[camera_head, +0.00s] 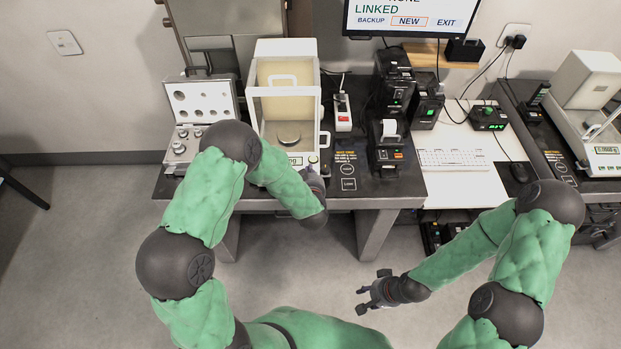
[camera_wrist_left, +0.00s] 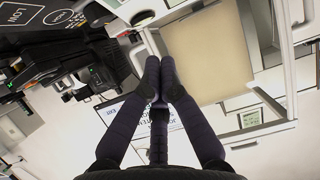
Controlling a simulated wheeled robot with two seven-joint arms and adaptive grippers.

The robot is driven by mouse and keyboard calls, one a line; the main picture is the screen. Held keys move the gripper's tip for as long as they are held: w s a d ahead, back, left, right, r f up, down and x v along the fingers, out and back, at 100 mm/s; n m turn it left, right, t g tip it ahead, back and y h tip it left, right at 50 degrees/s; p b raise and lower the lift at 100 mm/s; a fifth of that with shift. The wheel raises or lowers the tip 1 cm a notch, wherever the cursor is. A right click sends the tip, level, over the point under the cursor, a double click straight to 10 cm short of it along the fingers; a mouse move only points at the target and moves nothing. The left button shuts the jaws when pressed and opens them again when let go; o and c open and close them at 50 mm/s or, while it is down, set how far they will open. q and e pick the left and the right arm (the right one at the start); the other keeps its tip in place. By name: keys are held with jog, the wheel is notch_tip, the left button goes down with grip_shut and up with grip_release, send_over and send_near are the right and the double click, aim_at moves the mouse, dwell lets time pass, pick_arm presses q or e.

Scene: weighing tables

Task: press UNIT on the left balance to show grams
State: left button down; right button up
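The left balance (camera_head: 320,100) is a white, glass-walled weighing box with a round pan inside. Its display (camera_head: 296,160) is on the low front panel, partly covered by my left arm, and its reading is too small to tell. My left gripper (camera_head: 316,184) is at the right end of that front panel, pointing at or just in front of it; I cannot tell whether it touches. In the left wrist view my left fingers (camera_wrist_left: 160,72) are together with nothing between them. The UNIT label cannot be read. My right gripper (camera_head: 371,290) is open and empty over the floor.
An open case of weights (camera_head: 200,100) stands left of the balance. A power strip (camera_head: 342,112), a label printer (camera_head: 388,140) and other black devices stand on its right. A keyboard (camera_head: 452,159) and a second balance (camera_head: 590,110) are further right. The floor in front is clear.

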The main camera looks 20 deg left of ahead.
pick_arm(q)
jog(key=shift+w+a+f+b, duration=0.1)
jog(key=shift+w+f+b, duration=0.2)
jog(key=shift+f+b, duration=0.45)
jog(key=shift+w+a+f+b, duration=0.1)
jog(key=shift+w+f+b, duration=0.35)
jog(key=shift+f, duration=0.5)
jog(key=shift+w+a+f+b, duration=0.1)
jog(key=shift+w+f+b, duration=0.1)
jog(key=shift+f+b, duration=0.55)
pick_arm(e)
jog(key=shift+f, duration=2.2)
pick_arm(q)
jog(key=shift+f, duration=0.1)
jog(key=shift+w+f+b, duration=0.15)
jog(key=shift+f+b, duration=0.2)
jog(key=shift+f, duration=0.05)
pick_arm(e)
jog(key=shift+f, duration=0.45)
